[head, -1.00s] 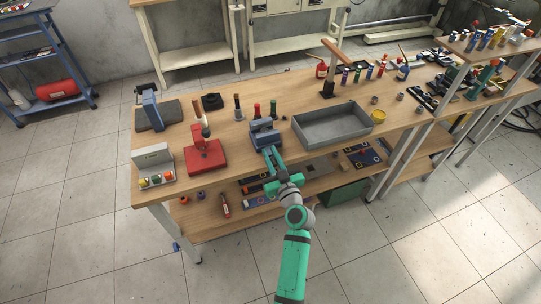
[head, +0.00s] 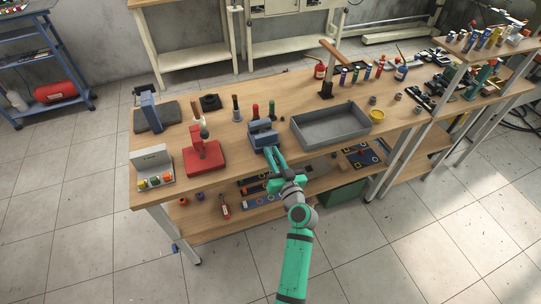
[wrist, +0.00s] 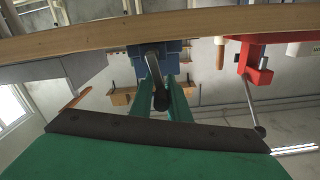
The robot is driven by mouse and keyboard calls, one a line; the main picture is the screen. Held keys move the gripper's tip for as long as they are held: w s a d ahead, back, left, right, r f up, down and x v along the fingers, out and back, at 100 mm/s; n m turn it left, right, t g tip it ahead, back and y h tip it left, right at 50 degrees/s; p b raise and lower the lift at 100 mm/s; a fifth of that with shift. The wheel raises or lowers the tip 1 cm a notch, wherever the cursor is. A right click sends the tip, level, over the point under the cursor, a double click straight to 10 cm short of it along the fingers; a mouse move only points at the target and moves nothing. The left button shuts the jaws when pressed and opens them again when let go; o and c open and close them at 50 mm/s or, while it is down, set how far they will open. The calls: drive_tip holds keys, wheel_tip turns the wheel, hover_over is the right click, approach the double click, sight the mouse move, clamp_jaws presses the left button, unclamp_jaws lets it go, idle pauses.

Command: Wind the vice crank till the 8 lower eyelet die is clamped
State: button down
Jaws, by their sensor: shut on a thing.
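The blue-grey vice (head: 263,136) stands at the front edge of the bench; its blue body also shows in the wrist view (wrist: 172,52). Its crank (wrist: 154,70) is a grey bar ending in a dark knob (wrist: 161,101). In the wrist view my green fingers (wrist: 168,92) are shut around the crank's knob end. The 8 lower eyelet die cannot be made out in either view; the space between the vice jaws is too small to read.
A red press (head: 204,157) stands left of the vice, and a grey tray (head: 331,126) lies to its right. A control box (head: 152,168) is at the left end of the bench (head: 232,180). The lower shelf (head: 205,228) holds small parts beneath my gripper.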

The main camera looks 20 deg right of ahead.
drive_tip(key=m, duration=0.1)
drive_tip(key=d+m, duration=0.1)
drive_tip(key=m, duration=0.1)
drive_tip(key=shift+f+m, duration=0.2)
drive_tip(key=shift+m, duration=0.1)
drive_tip(key=m, duration=0.1)
drive_tip(key=d+m, duration=0.1)
drive_tip(key=m, duration=0.1)
drive_tip(key=shift+d+f+m, duration=0.2)
drive_tip(key=shift+f+m, duration=0.05)
drive_tip(key=shift+m, duration=0.05)
drive_tip(key=m, duration=0.2)
drive_tip(key=d+f+m, duration=0.1)
drive_tip(key=m, duration=0.1)
drive_tip(key=shift+w+d, duration=0.1)
drive_tip(key=shift+d+f+m, duration=0.1)
drive_tip(key=shift+f+m, duration=0.15)
drive_tip(key=shift+m, duration=0.65)
drive_tip(key=shift+d+f+m, duration=0.1)
drive_tip(key=shift+f+m, duration=0.1)
drive_tip(key=shift+m, duration=0.7)
drive_tip(key=c, duration=1.7)
unclamp_jaws()
drive_tip(key=shift+c, duration=0.2)
drive_tip(key=shift+d, duration=0.1)
drive_tip(key=shift+r, duration=0.1)
